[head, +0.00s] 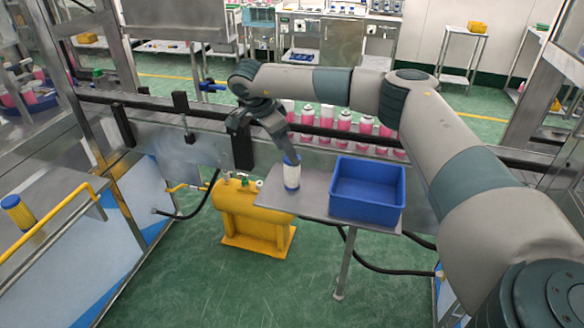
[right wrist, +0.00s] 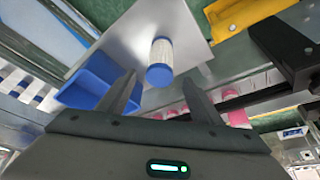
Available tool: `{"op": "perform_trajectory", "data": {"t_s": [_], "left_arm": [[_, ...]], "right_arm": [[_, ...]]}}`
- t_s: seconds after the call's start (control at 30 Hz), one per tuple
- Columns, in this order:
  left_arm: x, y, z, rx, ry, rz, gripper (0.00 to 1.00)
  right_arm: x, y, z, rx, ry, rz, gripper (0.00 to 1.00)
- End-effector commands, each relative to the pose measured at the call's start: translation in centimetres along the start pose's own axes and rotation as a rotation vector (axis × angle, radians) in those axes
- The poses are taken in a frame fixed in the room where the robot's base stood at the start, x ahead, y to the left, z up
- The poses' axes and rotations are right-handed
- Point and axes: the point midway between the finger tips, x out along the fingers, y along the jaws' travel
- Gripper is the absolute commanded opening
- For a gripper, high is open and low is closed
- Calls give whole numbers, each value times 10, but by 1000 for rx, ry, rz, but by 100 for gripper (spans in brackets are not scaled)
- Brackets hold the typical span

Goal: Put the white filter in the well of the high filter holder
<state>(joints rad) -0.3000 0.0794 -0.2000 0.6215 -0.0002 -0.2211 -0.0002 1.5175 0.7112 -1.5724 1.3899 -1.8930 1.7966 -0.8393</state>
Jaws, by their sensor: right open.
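The white filter (head: 291,176), a white cylinder with blue ends, stands upright on a small grey table (head: 312,193), left of the blue bin. My right gripper (head: 288,152) points down just above it. In the right wrist view my right gripper (right wrist: 160,80) is open, and the white filter (right wrist: 161,55) shows beyond and between its two fingertips; I cannot tell whether they touch it. I cannot pick out the high filter holder or its well with certainty. My left gripper is not in view.
The blue bin (head: 367,190) stands beside the filter; it also shows in the right wrist view (right wrist: 95,82). A yellow tank (head: 251,211) is below left. Pink cans (head: 344,122) line the conveyor behind. A yellow filter (head: 17,211) stands on the left table.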

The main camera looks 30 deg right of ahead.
Motion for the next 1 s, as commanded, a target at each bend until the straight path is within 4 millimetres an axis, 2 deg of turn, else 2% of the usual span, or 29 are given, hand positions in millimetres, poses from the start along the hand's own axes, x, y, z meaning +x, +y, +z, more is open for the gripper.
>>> {"op": "perform_trajectory", "data": {"t_s": [0.03, 0.2, 0.67, 0.87, 1.0], "left_arm": [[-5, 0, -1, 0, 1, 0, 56], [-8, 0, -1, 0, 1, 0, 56], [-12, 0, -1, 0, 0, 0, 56], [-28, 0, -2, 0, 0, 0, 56], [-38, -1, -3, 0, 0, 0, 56]], "right_arm": [[4, 0, -1, 1, -1, 2, 60], [17, 0, 0, 0, 0, 0, 60], [20, 0, 0, 0, 0, 0, 60], [36, 1, 2, 0, 0, 3, 60], [53, 1, 4, 0, 0, 2, 60]]}}
